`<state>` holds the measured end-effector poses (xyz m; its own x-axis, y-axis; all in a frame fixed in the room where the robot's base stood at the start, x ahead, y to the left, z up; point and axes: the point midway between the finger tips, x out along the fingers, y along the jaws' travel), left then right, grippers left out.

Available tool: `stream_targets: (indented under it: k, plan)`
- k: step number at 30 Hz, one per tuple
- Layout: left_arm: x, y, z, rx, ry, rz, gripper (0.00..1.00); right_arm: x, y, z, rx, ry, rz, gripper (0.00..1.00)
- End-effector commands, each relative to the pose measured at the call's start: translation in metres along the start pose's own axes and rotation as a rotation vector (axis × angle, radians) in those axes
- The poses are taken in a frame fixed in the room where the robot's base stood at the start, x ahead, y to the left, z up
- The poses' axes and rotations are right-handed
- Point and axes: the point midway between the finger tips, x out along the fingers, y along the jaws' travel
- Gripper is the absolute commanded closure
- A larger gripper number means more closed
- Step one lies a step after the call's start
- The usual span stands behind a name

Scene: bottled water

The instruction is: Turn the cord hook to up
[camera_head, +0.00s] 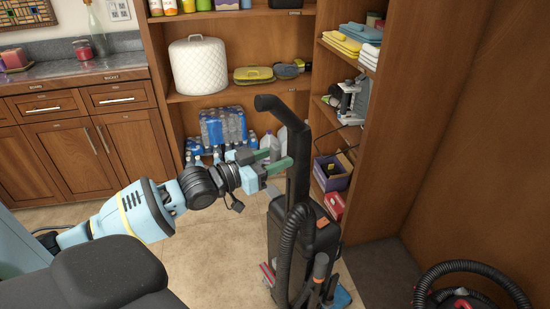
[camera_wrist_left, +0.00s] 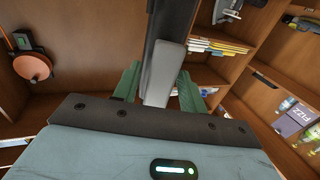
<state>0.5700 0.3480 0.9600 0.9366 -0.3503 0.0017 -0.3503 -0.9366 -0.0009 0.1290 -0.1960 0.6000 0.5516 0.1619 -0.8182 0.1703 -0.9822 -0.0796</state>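A black upright vacuum (camera_head: 306,235) stands on the floor, its tall handle (camera_head: 286,135) rising in front of the shelves. In the left wrist view, a grey piece that looks like the cord hook (camera_wrist_left: 164,72) lies along the dark handle (camera_wrist_left: 174,18). My left gripper (camera_head: 279,157) is at the left side of the handle with its green fingers apart. In the wrist view its fingers (camera_wrist_left: 157,95) lie on either side of the grey piece; I cannot tell whether they touch it. The hook is not clear in the head view. My right gripper is not in view.
Wooden shelves (camera_head: 235,98) with bottled water (camera_head: 222,127) and a white quilted cover (camera_head: 198,65) stand behind. A cabinet (camera_head: 90,145) is at the left. A black hose appliance (camera_head: 470,285) is at the lower right. Tiled floor (camera_head: 215,250) is clear left of the vacuum.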

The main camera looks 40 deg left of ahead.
Motion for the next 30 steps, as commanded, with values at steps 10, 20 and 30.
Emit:
stream_targets:
  k: [10, 20, 30]
  plan:
    - [-0.001, 0.000, 0.001, -0.001, -0.001, 0.000, 0.53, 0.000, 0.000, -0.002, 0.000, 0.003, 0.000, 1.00]
    - [-0.027, 0.001, 0.002, 0.000, -0.005, 0.001, 0.53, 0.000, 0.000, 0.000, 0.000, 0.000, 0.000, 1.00]
    - [-0.062, 0.000, 0.001, -0.001, -0.004, 0.000, 0.53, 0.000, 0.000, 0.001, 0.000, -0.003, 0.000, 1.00]
